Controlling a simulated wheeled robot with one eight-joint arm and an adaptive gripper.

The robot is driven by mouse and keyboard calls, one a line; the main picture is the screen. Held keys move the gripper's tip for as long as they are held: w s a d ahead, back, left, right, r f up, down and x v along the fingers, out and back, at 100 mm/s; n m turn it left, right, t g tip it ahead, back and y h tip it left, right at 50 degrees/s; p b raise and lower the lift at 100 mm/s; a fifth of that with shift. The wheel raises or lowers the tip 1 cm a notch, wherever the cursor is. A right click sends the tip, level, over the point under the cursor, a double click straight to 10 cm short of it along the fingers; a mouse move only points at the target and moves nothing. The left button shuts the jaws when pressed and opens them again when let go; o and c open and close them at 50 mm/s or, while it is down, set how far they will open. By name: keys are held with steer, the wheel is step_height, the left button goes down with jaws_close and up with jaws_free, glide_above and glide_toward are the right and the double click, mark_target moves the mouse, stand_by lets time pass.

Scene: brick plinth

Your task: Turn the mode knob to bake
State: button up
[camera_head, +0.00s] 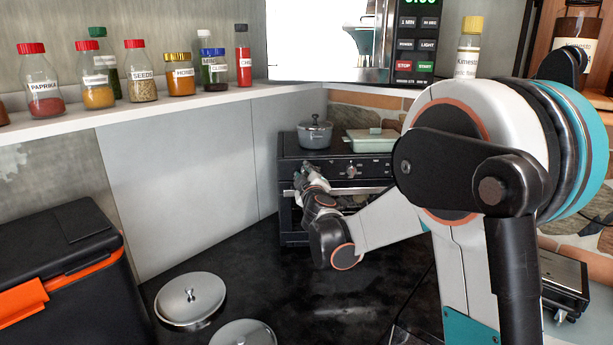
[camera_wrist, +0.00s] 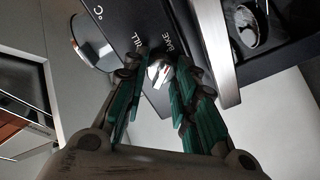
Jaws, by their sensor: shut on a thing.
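The small black oven (camera_head: 285,215) stands against the back wall. In the wrist view its dark control panel (camera_wrist: 140,14) carries the words GRILL and BAKE beside the mode knob (camera_wrist: 158,73), a small shiny metal knob. My gripper (camera_wrist: 160,66) is shut on this knob, with a teal-padded finger on each side. The fingers hide part of the knob, and I cannot tell where its pointer stands. In the head view my gripper (camera_head: 306,172) reaches the left end of the panel and covers the knob there.
A grey pot (camera_head: 314,135) and a green dish (camera_head: 371,141) sit on the oven. Two lids (camera_head: 190,297) lie on the dark counter.

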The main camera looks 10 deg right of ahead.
steer(key=o, duration=1.1)
steer(key=shift+c, duration=0.2)
steer(key=shift+s, duration=0.1)
steer(key=s+a, duration=0.1)
steer(key=s, duration=1)
steer(key=shift+s+r, duration=0.2)
steer(key=shift+s, duration=0.2)
steer(key=shift+a, duration=0.1)
